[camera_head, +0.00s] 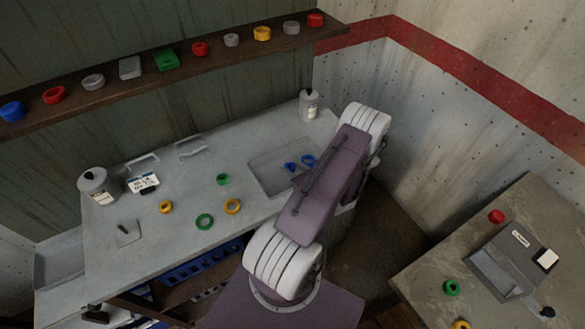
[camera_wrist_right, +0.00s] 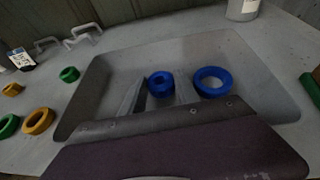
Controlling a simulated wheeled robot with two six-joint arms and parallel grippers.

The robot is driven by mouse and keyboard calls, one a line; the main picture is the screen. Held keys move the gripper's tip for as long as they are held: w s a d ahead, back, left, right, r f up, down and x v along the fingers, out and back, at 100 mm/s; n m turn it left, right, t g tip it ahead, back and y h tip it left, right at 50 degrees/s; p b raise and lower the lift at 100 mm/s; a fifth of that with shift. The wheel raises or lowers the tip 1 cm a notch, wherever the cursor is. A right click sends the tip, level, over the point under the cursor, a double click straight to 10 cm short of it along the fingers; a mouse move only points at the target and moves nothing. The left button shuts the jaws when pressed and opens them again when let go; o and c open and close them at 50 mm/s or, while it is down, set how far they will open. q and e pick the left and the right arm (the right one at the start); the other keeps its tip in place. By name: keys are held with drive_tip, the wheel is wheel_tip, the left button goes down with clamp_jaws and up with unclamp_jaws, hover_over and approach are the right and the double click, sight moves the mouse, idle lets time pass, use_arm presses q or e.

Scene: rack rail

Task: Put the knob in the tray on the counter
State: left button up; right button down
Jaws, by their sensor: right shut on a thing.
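The grey tray (camera_head: 267,170) is set in the counter at the right; in the wrist view its shallow basin (camera_wrist_right: 105,85) fills the middle. A small blue round piece with a hole, which looks like the knob (camera_wrist_right: 160,83), is between the fingers of my right gripper (camera_wrist_right: 160,92), over the tray. My right gripper is shut on it. I cannot tell its exact height above the tray floor. A wider blue ring (camera_wrist_right: 211,82) lies beside it in the tray, apart from the gripper. In the head view my right arm partly covers the tray. My left gripper is not in view.
Green and yellow rings (camera_head: 204,221) lie on the counter left of the tray. A white bottle (camera_head: 309,105) stands behind the tray and another (camera_head: 98,185) at the left. A shelf (camera_head: 130,95) with several coloured pieces runs above. A side table (camera_head: 500,215) is at the right.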

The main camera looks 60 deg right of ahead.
drive_tip(key=shift+a+f, duration=0.1)
drive_tip(key=shift+f, duration=0.1)
drive_tip(key=c, duration=0.9)
unclamp_jaws()
drive_tip(key=shift+s, duration=0.1)
drive_tip(key=shift+r, duration=0.2)
drive_tip(key=v, duration=1.2)
drive_tip(key=shift+b, duration=0.4)
drive_tip(key=shift+r, duration=0.1)
